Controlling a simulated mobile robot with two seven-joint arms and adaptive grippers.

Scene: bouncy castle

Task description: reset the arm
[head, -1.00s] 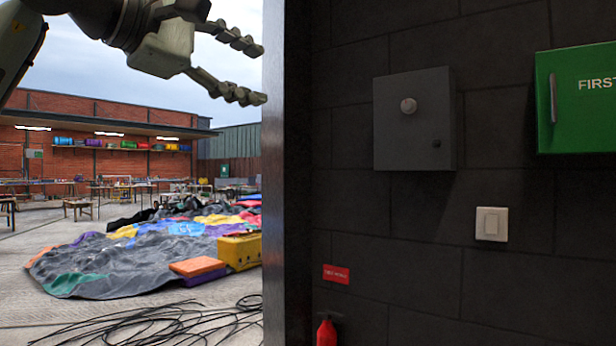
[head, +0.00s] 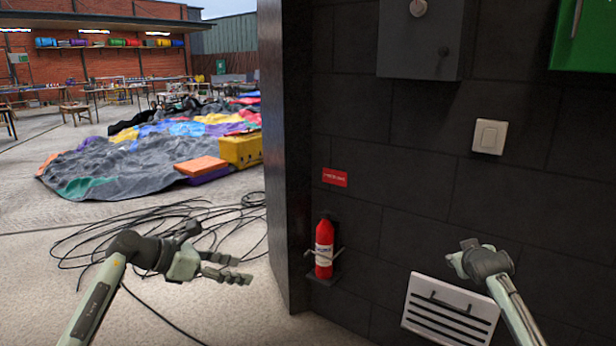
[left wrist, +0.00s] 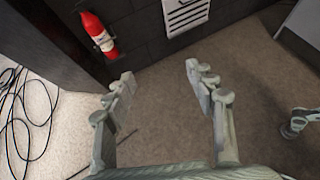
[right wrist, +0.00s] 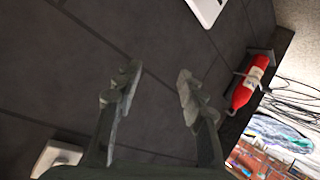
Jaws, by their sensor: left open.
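My left gripper (head: 243,270) is low in the head view, pointing right, over the concrete floor and left of the dark wall. Its fingers stand apart with nothing between them in the left wrist view (left wrist: 160,74). My right gripper (head: 464,258) is at the lower right of the head view, in front of the dark wall and above the white vent. In the right wrist view (right wrist: 159,71) its fingers are spread and empty, with the wall behind them.
A red fire extinguisher (head: 324,248) hangs on the wall between my grippers. A white vent (head: 449,310), a light switch (head: 489,136) and a grey box (head: 421,45) are on the wall. Black cables (head: 180,228) and a deflated castle (head: 125,165) lie on the floor at left.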

